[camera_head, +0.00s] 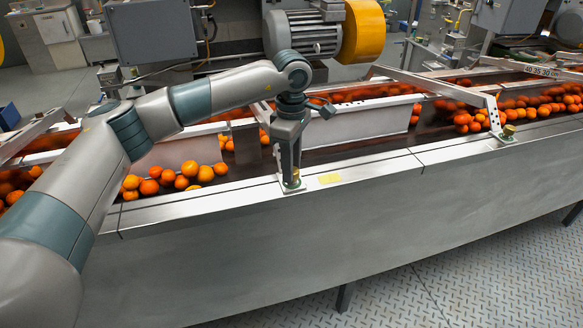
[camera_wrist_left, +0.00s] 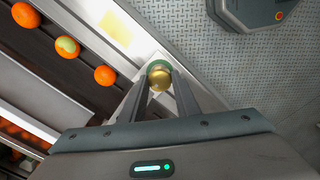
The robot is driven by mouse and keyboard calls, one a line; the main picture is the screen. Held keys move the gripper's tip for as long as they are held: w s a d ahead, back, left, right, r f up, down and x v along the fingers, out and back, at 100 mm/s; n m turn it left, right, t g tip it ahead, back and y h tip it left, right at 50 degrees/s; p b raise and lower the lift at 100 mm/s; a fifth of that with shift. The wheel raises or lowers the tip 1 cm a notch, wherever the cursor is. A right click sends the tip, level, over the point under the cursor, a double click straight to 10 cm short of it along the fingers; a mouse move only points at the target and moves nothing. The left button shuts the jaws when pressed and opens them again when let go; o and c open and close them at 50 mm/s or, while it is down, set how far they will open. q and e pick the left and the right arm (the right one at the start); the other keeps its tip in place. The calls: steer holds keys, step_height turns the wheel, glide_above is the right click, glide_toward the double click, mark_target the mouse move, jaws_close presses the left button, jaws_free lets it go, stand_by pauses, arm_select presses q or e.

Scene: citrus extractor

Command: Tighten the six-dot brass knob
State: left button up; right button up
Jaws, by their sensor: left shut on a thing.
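A round brass knob (camera_wrist_left: 159,77) shows in the left wrist view, between my fingertips, with a green ring or base behind it. My left gripper (camera_head: 292,179) points straight down at the near steel rim of the conveyor in the head view and is shut on this knob. In the head view the knob is mostly hidden by the fingers. I cannot make out any dots on it. A second brass knob (camera_head: 508,131) sits on a bracket foot on the same rim, further right. My right gripper is in neither view.
Oranges lie in the conveyor trough (camera_head: 345,152) behind the rim. Slanted metal guide arms (camera_head: 440,84) cross it. A yellow label (camera_head: 330,178) is on the rim just right of my gripper. The patterned floor (camera_head: 470,270) in front is clear.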

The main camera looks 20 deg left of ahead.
arm_select(q)
steer(key=shift+w+r, duration=0.15)
steer(key=shift+r, duration=0.1)
steer(key=o, duration=0.9)
steer(key=shift+o, duration=0.8)
steer(key=shift+f, duration=0.1)
steer(key=shift+r, duration=0.55)
step_height(320, 180, up, 16)
steer(key=b, duration=0.2)
steer(key=shift+r, duration=0.2)
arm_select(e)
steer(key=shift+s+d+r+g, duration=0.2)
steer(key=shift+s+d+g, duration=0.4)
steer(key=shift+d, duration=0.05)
